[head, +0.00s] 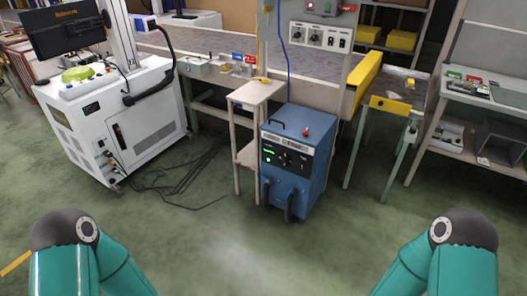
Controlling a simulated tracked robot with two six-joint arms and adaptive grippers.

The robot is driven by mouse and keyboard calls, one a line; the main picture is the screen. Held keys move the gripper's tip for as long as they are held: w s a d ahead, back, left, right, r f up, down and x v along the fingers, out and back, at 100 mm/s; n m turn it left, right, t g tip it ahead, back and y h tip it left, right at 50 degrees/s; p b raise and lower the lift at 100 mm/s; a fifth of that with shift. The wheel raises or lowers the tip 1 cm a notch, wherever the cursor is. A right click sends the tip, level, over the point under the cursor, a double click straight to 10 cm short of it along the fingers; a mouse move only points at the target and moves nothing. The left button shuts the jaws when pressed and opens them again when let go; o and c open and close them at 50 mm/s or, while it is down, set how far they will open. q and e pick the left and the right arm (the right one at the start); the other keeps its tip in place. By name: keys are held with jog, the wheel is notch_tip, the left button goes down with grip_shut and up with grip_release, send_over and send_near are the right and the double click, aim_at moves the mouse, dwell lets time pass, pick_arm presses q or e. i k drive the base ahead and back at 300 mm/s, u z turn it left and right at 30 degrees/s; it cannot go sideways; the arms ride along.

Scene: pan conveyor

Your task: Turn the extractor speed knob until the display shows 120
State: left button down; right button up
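A blue floor unit (297,160) stands in the middle, on the floor. Its dark front panel (286,156) carries small knobs and a green lit display (268,152); the digits are too small to read. A wall panel (320,37) with dark round knobs hangs above and behind. I cannot tell which of these knobs sets the extractor speed. My two teal arms show at the bottom left and bottom right, well short of the blue unit. Neither gripper is in view.
A white cabinet machine (118,125) with a monitor (64,28) stands at left, black cables (185,170) on the floor beside it. A narrow beige stand (256,95) adjoins the blue unit. Workbenches (495,95) are at right. The green floor (250,245) in front is clear.

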aim_at(284, 160)
jog(key=i, duration=0.9)
jog(key=z, duration=0.05)
